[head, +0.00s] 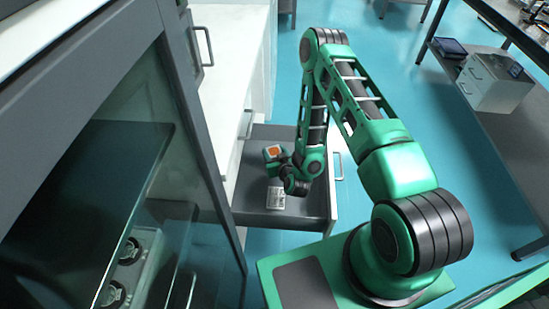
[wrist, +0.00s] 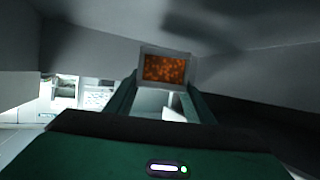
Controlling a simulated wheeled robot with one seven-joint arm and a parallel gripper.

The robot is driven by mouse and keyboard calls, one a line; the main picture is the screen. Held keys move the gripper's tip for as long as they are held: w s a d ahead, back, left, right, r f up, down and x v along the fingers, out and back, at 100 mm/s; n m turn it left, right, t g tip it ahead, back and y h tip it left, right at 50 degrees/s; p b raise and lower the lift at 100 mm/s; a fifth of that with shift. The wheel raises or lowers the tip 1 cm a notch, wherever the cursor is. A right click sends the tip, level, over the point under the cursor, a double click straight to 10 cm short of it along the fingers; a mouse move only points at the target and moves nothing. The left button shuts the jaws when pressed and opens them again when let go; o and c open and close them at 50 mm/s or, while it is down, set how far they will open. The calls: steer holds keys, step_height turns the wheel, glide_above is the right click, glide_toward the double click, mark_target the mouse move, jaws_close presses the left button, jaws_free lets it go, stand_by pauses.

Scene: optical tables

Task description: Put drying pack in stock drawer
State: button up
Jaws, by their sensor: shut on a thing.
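The drying pack (wrist: 165,68) is a small pale-edged packet with an orange speckled window. My gripper (wrist: 162,92) is shut on it, with one green finger on each side. In the head view the pack (head: 273,150) shows as an orange patch at my gripper (head: 272,153). The open grey drawer (head: 318,204) is pulled out from the white cabinet. My gripper and the pack are over or inside this drawer; the exact height is hard to tell. Grey walls surround the pack in the wrist view.
A white printed item (head: 276,198) lies in the drawer near my wrist. A dark glass-fronted cabinet (head: 160,150) stands close on the left. A table (head: 500,120) with a white drawer box (head: 492,82) is at the right. Blue floor between is clear.

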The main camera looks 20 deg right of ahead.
mark_target(274, 156)
steer(key=shift+w+d+f, duration=0.15)
steer(key=shift+w+f, duration=0.2)
steer(key=shift+w, duration=0.15)
steer(key=shift+w+d+f, duration=0.15)
steer(key=shift+w+f, duration=0.15)
steer(key=shift+w, duration=0.2)
steer(key=shift+f, duration=1.95)
steer(key=o, duration=1.2)
steer(key=shift+o, duration=0.2)
steer(key=v, duration=1.2)
steer(key=shift+s, duration=0.1)
